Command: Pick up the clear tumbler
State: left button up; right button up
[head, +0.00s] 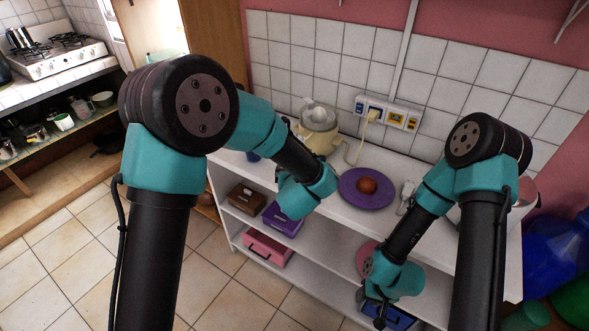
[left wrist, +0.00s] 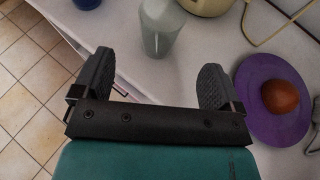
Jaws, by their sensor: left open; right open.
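The clear tumbler (left wrist: 158,32) is a greyish see-through cup standing on the white counter in the left wrist view. In the head view I cannot make it out, as my left arm covers that part of the counter. My left gripper (left wrist: 155,70) is open and empty. Its two dark fingers are spread wide, and the tumbler shows just beyond the gap between them, not gripped. My right gripper (head: 380,316) is open, low in front of the shelf unit and away from the counter top.
A purple plate (head: 352,193) with a reddish-brown round item (head: 367,185) lies right of my left gripper. A cream juicer (head: 318,136) stands behind, near the wall socket (head: 388,113) and its cable. A blue cup (left wrist: 88,3) is left of the tumbler. Boxes sit on lower shelves.

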pick_arm(q)
jog(key=x, duration=0.6)
jog(key=shift+x, duration=2.65)
jog(key=shift+r, duration=0.1)
jog(key=c, duration=1.2)
jog(key=shift+o, duration=0.2)
jog(key=shift+r, duration=0.15)
